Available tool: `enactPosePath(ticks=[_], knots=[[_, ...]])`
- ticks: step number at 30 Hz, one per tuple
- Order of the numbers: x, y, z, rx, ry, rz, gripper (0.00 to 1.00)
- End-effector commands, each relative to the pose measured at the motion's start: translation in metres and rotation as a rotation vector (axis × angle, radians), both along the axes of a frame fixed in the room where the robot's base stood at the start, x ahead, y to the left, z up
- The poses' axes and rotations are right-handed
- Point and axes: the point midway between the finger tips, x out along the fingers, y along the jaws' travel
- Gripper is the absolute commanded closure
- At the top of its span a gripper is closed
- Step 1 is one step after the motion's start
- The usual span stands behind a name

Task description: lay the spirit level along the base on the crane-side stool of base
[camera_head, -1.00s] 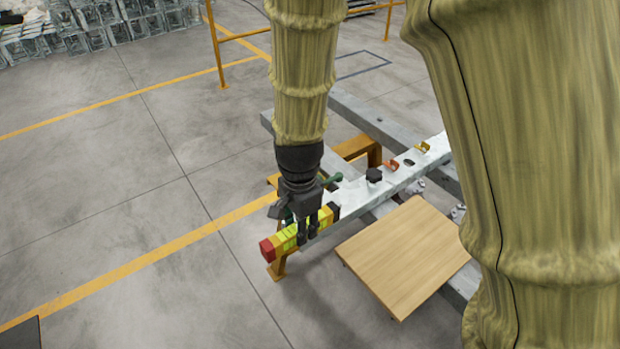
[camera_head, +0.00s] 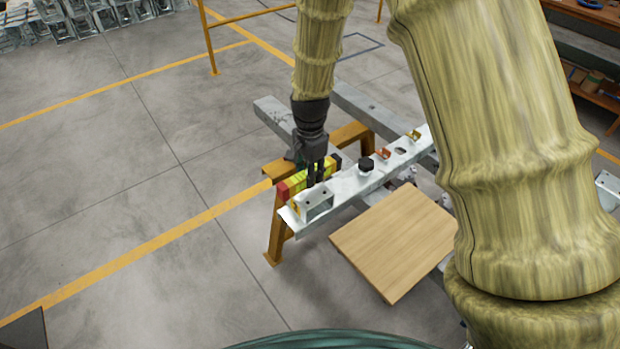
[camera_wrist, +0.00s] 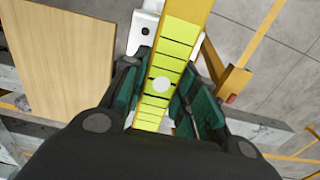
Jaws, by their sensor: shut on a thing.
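The spirit level (camera_head: 298,184) is a yellow bar with a red end cap and a dark far end. My gripper (camera_head: 315,180) is shut on its middle. In the wrist view, the level's yellow face (camera_wrist: 176,50) runs between my green-padded fingers (camera_wrist: 160,95). The base (camera_head: 345,186) is a pale metal beam with a raised bracket-like stool (camera_head: 318,203) at its near-left end. In the head view, the level lies just behind this stool, roughly along the beam. Whether it touches the base is unclear. I cannot tell which stool is crane-side.
Orange trestle legs (camera_head: 277,228) support the beams. A wooden board (camera_head: 395,240) lies in front of the base; it also shows in the wrist view (camera_wrist: 60,50). The floor to the left is open.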

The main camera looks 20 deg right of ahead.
Motion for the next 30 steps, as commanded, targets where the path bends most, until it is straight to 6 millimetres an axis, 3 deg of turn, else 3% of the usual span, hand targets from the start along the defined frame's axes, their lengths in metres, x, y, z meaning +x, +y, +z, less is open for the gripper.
enactPosePath(ticks=[5,15,27,28,30], knots=[[0.002,-0.001,-0.004,0.0,0.001,0.0,1.0],[0.001,-0.001,-0.033,0.0,0.0,0.0,1.0],[0.001,-0.001,-0.038,0.0,0.0,0.0,1.0],[0.001,-0.001,-0.038,0.0,0.0,0.0,0.68],[0.001,-0.001,-0.038,0.0,-0.001,0.0,0.55]])
